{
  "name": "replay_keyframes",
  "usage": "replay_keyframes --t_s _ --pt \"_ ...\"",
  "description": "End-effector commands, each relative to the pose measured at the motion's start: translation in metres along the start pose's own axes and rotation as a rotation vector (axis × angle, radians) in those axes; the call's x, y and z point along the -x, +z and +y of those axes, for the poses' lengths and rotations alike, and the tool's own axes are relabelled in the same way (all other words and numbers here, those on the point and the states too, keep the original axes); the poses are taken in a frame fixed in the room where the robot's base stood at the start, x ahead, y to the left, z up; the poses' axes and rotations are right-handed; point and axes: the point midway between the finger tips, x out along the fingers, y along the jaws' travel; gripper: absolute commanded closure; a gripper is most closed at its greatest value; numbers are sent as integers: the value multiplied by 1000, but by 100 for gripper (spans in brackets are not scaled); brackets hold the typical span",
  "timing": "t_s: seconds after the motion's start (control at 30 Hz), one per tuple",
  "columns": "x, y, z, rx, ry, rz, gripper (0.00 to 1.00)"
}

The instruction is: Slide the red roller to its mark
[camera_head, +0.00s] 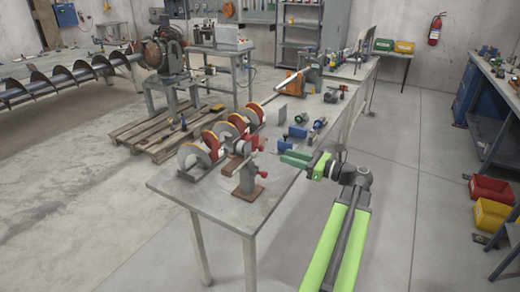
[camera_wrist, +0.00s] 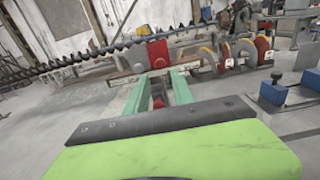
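A stand with red parts (camera_head: 246,178) sits on a brown base near the front edge of the grey table (camera_head: 215,200). It also shows in the wrist view as a tall red block (camera_wrist: 158,53). A small red piece (camera_wrist: 158,102), possibly the red roller, shows between my fingers in the wrist view; I cannot tell its exact distance. My gripper (camera_head: 283,158), with green fingers, is to the right of the stand, over the table's right side. In the wrist view my gripper (camera_wrist: 156,88) has its fingers apart, with nothing held. I cannot make out the mark.
An auger with red and yellow rimmed flights (camera_head: 212,140) lies along the table behind the stand. Blue blocks (camera_head: 297,131) and small tools lie right of it. A pallet (camera_head: 160,130) stands behind on the floor.

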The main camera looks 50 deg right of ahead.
Motion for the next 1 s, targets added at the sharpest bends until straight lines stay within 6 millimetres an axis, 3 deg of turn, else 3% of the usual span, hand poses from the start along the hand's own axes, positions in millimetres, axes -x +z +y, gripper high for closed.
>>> replay_keyframes --t_s 0.2,0.43,0.6,0.87,1.0 --pt "-58 0 1 1 5 1 70" --pt "-103 0 1 1 5 1 70" --pt "-117 0 1 1 3 1 70" --pt "-118 0 2 1 3 1 70" --pt "-118 0 2 1 3 1 87"
